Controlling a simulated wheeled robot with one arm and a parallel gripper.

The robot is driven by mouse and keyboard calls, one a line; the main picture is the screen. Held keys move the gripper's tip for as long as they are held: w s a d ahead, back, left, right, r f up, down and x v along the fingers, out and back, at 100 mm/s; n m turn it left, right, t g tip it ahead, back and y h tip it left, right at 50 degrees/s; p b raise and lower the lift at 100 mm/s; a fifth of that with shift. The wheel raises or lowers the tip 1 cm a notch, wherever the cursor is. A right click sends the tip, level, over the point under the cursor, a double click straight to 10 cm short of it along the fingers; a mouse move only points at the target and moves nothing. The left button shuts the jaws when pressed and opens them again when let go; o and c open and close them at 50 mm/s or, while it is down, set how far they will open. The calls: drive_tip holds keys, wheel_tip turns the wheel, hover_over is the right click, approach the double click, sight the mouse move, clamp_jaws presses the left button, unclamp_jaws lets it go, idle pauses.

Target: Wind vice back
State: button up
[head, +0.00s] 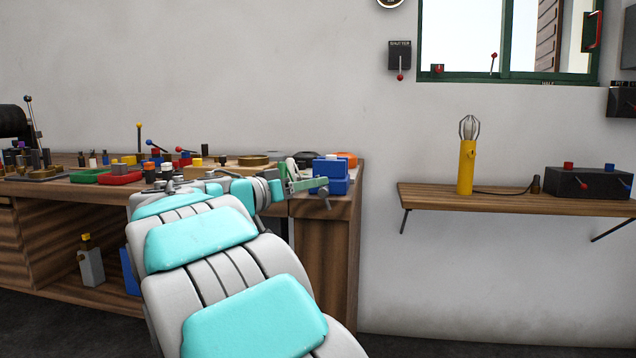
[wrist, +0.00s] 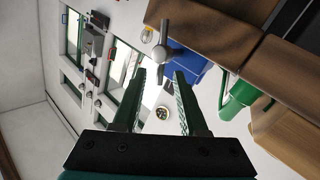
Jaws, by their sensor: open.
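The vice (head: 331,180) is a blue block at the right end of the wooden bench, with a grey handle (head: 325,199) at its front. In the wrist view the handle (wrist: 160,42) is a grey bar with a round hub, beside the blue vice body (wrist: 186,66). My gripper (head: 316,184) has green fingers, set close by the vice in the head view. In the wrist view my gripper (wrist: 160,74) is open and empty. The handle shows just beyond its fingertips, roughly in line with the gap. Touch cannot be told. My arm hides part of the bench.
The bench (head: 340,215) holds several small items, including a red tray (head: 120,178) and a green tray (head: 88,177) further left. An orange item (head: 347,159) sits behind the vice. A wall shelf (head: 500,203) to the right bears a yellow lamp (head: 466,168) and a dark box (head: 580,184).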

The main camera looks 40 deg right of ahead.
drive_tip(key=shift+w+d, duration=0.1)
drive_tip(key=shift+d, duration=1.4)
drive_tip(key=shift+c, duration=0.2)
clamp_jaws()
